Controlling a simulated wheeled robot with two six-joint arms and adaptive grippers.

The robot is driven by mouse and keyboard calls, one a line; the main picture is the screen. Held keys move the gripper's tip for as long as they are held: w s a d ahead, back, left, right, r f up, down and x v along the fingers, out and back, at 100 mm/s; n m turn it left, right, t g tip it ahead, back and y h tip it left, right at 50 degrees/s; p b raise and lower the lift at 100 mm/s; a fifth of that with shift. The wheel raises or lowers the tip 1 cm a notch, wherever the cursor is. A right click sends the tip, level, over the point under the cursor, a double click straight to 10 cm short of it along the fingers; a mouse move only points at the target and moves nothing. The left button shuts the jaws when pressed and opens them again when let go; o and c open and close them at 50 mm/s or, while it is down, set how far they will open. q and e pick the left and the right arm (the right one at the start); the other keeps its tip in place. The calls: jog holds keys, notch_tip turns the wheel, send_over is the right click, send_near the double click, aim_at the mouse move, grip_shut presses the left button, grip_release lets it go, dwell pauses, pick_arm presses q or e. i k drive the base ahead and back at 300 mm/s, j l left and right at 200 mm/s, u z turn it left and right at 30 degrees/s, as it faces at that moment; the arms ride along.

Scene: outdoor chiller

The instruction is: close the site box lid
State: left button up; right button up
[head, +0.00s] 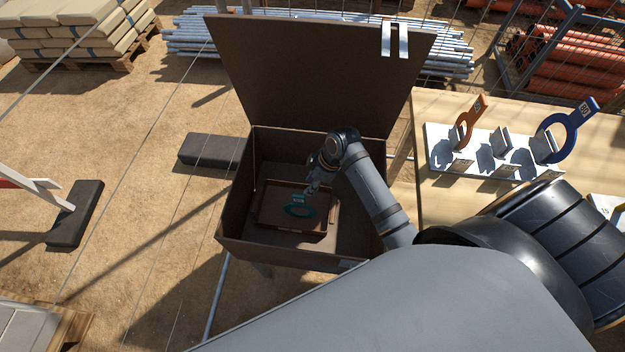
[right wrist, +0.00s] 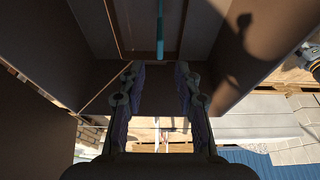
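The brown site box (head: 232,225) stands in the middle of the head view. Its lid (head: 310,75) is open, standing up at the back and leaning away, with two pale strips at its upper right edge. My right gripper (head: 312,186) reaches into the open box, above a teal ring-shaped tag (head: 300,211) on a brown raised tray or insert (head: 262,217). In the right wrist view the gripper's two fingers (right wrist: 160,72) are apart with nothing between them. A teal strip (right wrist: 160,25) shows beyond the fingertips. My left gripper is not in view.
A wooden table (head: 432,205) on the right carries a white rack (head: 437,147) with an orange tag (head: 470,122) and a blue ring tag (head: 567,130). A dark block (head: 208,150) lies left of the box. Metal pipes (head: 200,37) lie behind.

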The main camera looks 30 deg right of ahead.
aim_at(318, 73)
jog(key=k, duration=1)
